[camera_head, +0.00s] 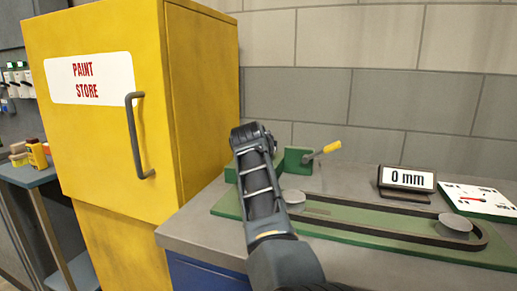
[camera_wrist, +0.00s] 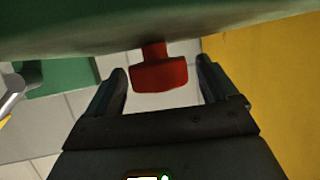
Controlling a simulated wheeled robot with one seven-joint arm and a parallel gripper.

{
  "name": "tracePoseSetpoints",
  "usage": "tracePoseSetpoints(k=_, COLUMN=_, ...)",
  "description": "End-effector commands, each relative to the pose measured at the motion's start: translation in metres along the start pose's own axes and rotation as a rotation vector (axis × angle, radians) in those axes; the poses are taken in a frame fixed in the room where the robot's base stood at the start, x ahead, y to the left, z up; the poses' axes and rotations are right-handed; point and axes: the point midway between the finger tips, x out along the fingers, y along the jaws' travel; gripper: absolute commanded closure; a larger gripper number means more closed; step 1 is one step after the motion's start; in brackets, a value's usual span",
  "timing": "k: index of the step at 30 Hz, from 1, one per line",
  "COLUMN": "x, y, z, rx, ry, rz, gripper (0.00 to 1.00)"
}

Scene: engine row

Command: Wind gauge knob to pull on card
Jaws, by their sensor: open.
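A red knob (camera_wrist: 160,76) on a short red stem hangs from a green body at the top of the wrist view. My gripper (camera_wrist: 163,86) is open, with one finger on each side of the knob and gaps visible on both sides. In the head view my gripper (camera_head: 252,137) is at the left end of the green rig (camera_head: 232,205) and hides the knob. The gauge display (camera_head: 407,180) reads "0 mm". The card (camera_head: 478,201), with a red mark on it, lies at the right; its pull value is too small to read.
A dark belt (camera_head: 365,207) loops round two grey pulleys on the rig. A lever with a yellow handle (camera_head: 331,147) sticks out behind my gripper. A yellow paint store cabinet (camera_head: 205,100) stands close on the left. A grey block wall is behind the bench (camera_head: 190,225).

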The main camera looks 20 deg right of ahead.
Motion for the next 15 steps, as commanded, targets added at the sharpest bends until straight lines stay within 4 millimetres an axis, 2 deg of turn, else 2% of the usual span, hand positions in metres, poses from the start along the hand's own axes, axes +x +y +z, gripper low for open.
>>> tracePoseSetpoints(k=11, x=0.0040, y=-0.0001, z=-0.0002, rx=0.000, ry=0.001, rz=-0.001, gripper=0.14)
tracePoseSetpoints(k=15, x=0.0040, y=-0.0002, z=-0.0001, rx=0.000, ry=0.000, rz=-0.001, gripper=0.27)
